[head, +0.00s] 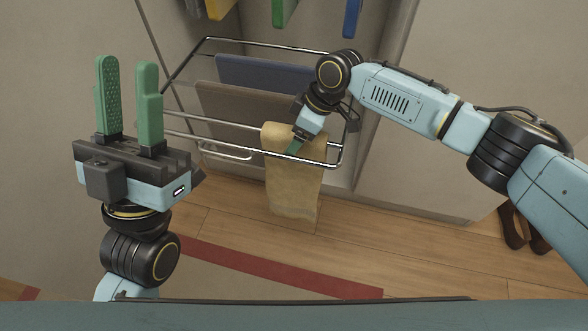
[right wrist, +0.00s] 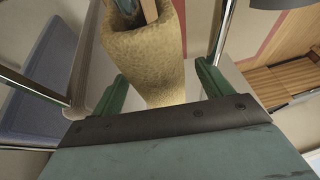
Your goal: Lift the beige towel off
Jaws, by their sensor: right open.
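The beige towel (head: 293,190) hangs over the front bar of a metal rail rack (head: 225,144), its long end hanging down in front of the wooden floor. My right gripper (head: 294,147) is at the towel's top fold in the head view. In the right wrist view the towel (right wrist: 148,55) lies between the two green fingers of my right gripper (right wrist: 161,76), which stand apart on either side of it. My left gripper (head: 128,65) is raised at the left, its green fingers apart and empty, away from the rack.
A blue towel (head: 265,75) and a brown towel (head: 240,108) hang on the rack's bars behind. Yellow, green and blue items (head: 285,10) hang above. Brown shoes (head: 520,230) stand at the right. A red stripe (head: 280,268) crosses the floor.

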